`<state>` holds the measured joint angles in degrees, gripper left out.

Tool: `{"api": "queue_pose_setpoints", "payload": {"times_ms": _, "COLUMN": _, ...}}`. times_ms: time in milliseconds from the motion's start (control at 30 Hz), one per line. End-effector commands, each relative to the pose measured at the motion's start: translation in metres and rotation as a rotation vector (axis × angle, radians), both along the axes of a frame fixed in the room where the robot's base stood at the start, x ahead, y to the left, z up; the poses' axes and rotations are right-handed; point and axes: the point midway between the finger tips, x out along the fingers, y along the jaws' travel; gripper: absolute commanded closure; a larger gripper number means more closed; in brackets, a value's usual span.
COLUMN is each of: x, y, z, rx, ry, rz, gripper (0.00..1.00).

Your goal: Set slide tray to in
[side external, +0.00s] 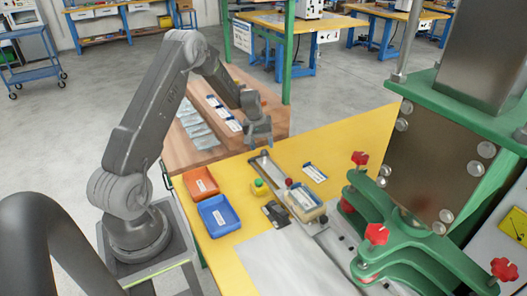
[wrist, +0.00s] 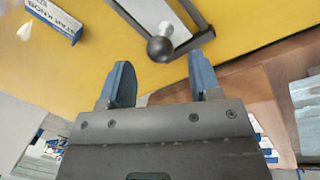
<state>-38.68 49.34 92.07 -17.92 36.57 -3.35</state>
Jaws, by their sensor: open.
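The slide tray (side external: 318,217) sits on a metal slide on the yellow table, left of the green press, and carries a pale block with a blue edge (side external: 304,201). The slide's metal rail (side external: 270,169) runs from the tray back toward my gripper. My gripper (side external: 260,147) is open and empty, pointing down above the rail's far end. In the wrist view, a dark ball knob (wrist: 160,49) on a metal frame (wrist: 195,20) appears just beyond and between the open fingertips (wrist: 163,66). Whether a finger touches it cannot be told.
A green and yellow button (side external: 259,187) stands left of the rail. Orange (side external: 201,183) and blue (side external: 218,215) bins lie at the table's left. The green press with red knobs (side external: 377,234) stands right. A STAR KNOB box (wrist: 55,18) lies near the rail.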

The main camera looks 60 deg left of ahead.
Motion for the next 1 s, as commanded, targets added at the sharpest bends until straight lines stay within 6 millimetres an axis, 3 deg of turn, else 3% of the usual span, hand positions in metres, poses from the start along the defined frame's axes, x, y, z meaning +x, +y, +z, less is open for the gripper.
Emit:
{"api": "queue_pose_setpoints", "payload": {"times_ms": 200, "x": 0.004, "y": -0.003, "z": -0.027, "rx": 0.000, "ry": 0.001, "rz": -0.001, "gripper": 0.43}}
{"api": "queue_pose_setpoints", "payload": {"times_ms": 600, "x": 0.006, "y": -0.004, "z": -0.034, "rx": 0.000, "ry": 0.000, "rz": -0.001, "gripper": 0.43}}
{"api": "queue_pose_setpoints", "payload": {"times_ms": 1000, "x": 0.005, "y": -0.004, "z": -0.033, "rx": 0.000, "ry": 0.000, "rz": -0.001, "gripper": 0.81}}
